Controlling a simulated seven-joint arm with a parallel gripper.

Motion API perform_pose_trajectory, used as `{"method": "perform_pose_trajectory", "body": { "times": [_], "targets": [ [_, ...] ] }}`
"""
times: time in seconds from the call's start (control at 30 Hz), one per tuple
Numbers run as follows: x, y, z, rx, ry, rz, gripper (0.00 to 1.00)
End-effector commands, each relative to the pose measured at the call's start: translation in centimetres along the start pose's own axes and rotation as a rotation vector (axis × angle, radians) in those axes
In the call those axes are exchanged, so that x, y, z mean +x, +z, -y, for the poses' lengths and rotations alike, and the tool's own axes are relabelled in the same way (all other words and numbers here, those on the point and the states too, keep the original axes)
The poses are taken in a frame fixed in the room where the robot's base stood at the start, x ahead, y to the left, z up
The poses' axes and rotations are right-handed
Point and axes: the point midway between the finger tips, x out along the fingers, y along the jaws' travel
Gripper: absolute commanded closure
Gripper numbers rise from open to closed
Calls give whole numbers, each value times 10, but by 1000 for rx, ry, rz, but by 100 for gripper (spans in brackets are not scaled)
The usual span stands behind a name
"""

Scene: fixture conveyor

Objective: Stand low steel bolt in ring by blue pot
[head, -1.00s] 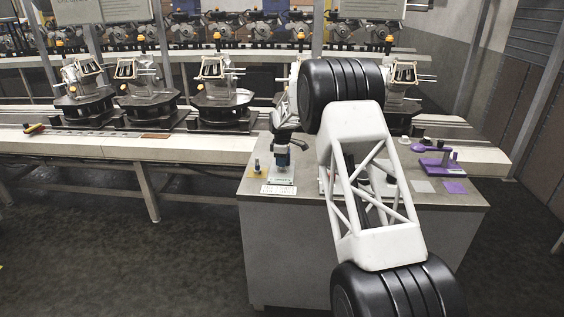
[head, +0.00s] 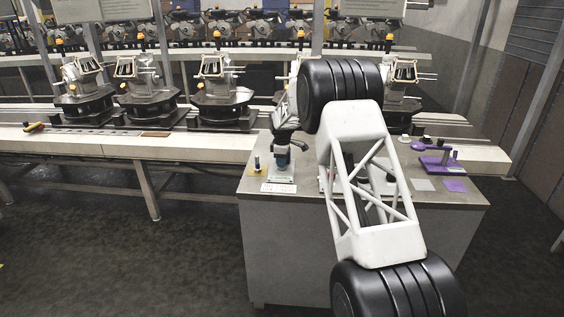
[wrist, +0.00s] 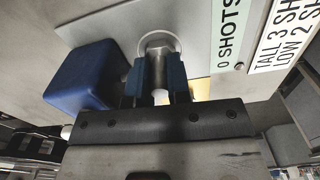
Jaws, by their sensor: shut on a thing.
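My gripper (wrist: 158,82) is shut on the low steel bolt (wrist: 160,97), which shows as a pale metal piece between the two dark blue fingers. A light round ring (wrist: 146,38) lies on the grey plate right at the fingertips. The fingers hide part of the ring and the bolt's far end, so I cannot tell whether the bolt is inside the ring. The blue pot (wrist: 82,75) stands just left of the fingers in the wrist view. In the head view my gripper (head: 282,160) is over the left part of the bench, and the bolt is too small to make out.
A label reading 0 SHOTS (wrist: 226,35) and another label (wrist: 285,35) lie right of the ring. A purple fixture (head: 438,164) stands on the right of the grey bench (head: 262,215). A conveyor with engine-like parts (head: 222,95) runs behind.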

Motion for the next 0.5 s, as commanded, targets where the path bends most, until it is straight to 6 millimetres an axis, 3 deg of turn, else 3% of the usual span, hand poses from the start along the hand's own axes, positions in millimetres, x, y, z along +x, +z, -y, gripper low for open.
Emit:
{"method": "perform_pose_trajectory", "body": {
  "times": [0.1, 0.13, 0.3, 0.5],
  "targets": [
    [1, 0, 0, 0, 0, 0, 100],
    [1, 0, 0, 0, 0, 0, 79],
    [1, 0, 0, 0, 0, 0, 53],
    [1, 0, 0, 0, 0, 0, 53]
  ]
}}
